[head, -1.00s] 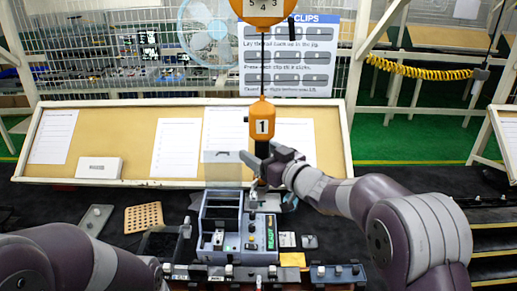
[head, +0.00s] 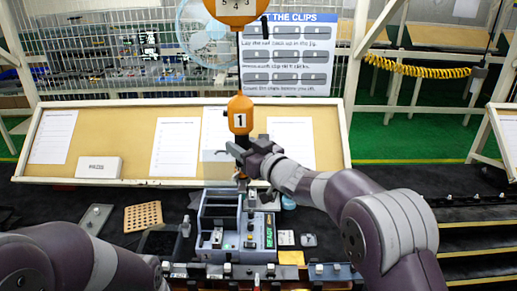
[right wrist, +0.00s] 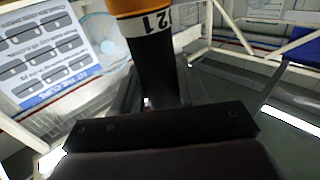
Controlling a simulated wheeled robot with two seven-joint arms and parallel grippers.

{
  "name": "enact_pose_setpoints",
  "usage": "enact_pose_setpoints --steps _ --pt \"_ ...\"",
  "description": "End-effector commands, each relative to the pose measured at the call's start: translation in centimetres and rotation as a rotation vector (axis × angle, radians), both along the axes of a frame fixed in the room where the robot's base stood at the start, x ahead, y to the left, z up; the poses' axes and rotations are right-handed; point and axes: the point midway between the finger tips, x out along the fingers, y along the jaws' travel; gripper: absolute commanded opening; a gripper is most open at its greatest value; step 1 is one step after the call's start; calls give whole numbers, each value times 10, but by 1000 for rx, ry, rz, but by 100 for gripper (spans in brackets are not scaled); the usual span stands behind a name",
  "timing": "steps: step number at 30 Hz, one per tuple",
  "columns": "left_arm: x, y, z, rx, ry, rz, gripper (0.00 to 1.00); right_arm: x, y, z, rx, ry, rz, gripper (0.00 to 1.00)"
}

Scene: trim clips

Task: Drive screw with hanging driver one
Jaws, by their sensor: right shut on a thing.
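The hanging driver one (head: 240,115) is orange with a white "1" label and hangs upright from a larger orange unit (head: 236,10). My right gripper (head: 246,158) is shut on the driver's dark lower part. In the right wrist view the driver's black body (right wrist: 156,68) rises between the fingers of my right gripper (right wrist: 155,105), under its orange top. The driver is above the back of a grey-blue fixture (head: 268,232) with a green "READY" display. The driver's tip and any screw under it are too small to tell. My left arm crosses the lower left; its gripper is out of view.
A tan board (head: 100,145) with paper sheets stands behind the fixture. A perforated tan block (head: 143,217) lies to the left on the dark bench. A rail (head: 310,275) with several small parts runs along the front. A yellow coiled hose (head: 415,68) hangs at the right.

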Motion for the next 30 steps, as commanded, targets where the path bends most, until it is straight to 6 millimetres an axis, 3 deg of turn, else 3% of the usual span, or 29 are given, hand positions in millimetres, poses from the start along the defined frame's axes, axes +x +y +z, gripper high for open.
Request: enact_pose_setpoints --steps 4,12,20,21,30 --pt "0 0 2 0 0 0 0 14 36 -1 -1 2 4 0" --pt "0 0 10 0 0 0 0 34 79 0 0 4 2 0" --pt "0 0 18 0 0 0 0 44 103 1 1 3 1 0" --pt "0 0 8 0 -1 0 0 44 102 -11 0 5 0 0" --pt "0 0 -26 0 0 0 0 44 101 -52 1 7 -1 0"
